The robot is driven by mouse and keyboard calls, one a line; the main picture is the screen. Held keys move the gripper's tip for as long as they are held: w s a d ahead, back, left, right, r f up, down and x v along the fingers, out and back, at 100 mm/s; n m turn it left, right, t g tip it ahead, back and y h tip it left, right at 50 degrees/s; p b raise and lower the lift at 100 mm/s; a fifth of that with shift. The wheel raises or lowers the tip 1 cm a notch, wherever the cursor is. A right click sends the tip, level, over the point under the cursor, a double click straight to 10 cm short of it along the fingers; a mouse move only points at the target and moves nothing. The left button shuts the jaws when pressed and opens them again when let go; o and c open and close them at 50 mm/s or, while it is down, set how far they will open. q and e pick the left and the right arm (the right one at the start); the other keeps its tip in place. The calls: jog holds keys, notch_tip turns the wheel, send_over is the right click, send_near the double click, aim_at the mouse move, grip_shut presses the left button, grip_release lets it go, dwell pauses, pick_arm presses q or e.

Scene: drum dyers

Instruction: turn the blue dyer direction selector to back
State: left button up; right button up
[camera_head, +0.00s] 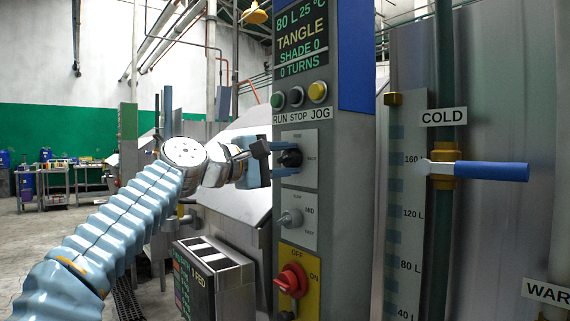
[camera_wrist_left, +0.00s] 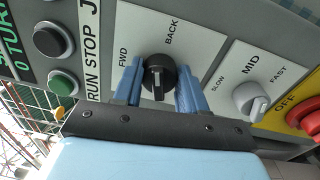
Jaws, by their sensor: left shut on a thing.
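The direction selector (camera_head: 291,158) is a black round knob on a light plate on the grey control panel, under the RUN, STOP and JOG buttons. In the left wrist view the knob (camera_wrist_left: 158,75) sits by the FWD and BACK labels; which one it points to is hard to tell. My left gripper (camera_head: 284,159) reaches the panel from the left. Its blue fingers (camera_wrist_left: 160,86) lie on either side of the knob, shut on it. The fingers hide part of the knob in the head view. My right gripper is not in view.
Below are a grey SLOW/MID/FAST selector (camera_head: 291,218) and a red OFF/ON switch (camera_head: 291,280). The green RUN button (camera_wrist_left: 62,84) is close left of the fingers in the wrist view. A blue-handled COLD valve (camera_head: 480,170) sticks out at right. A grey box (camera_head: 215,275) stands below the arm.

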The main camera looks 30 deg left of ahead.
pick_arm(q)
jog(key=shift+f+m+b, duration=0.15)
jog(key=shift+m+b, duration=0.25)
jog(key=shift+m, duration=1.7)
jog(key=o, duration=1.1)
jog(key=shift+c, duration=0.2)
jog(key=b+v, duration=0.2)
jog(key=v, duration=1.1)
jog(key=shift+s+a, duration=0.25)
jog(key=shift+s, duration=0.05)
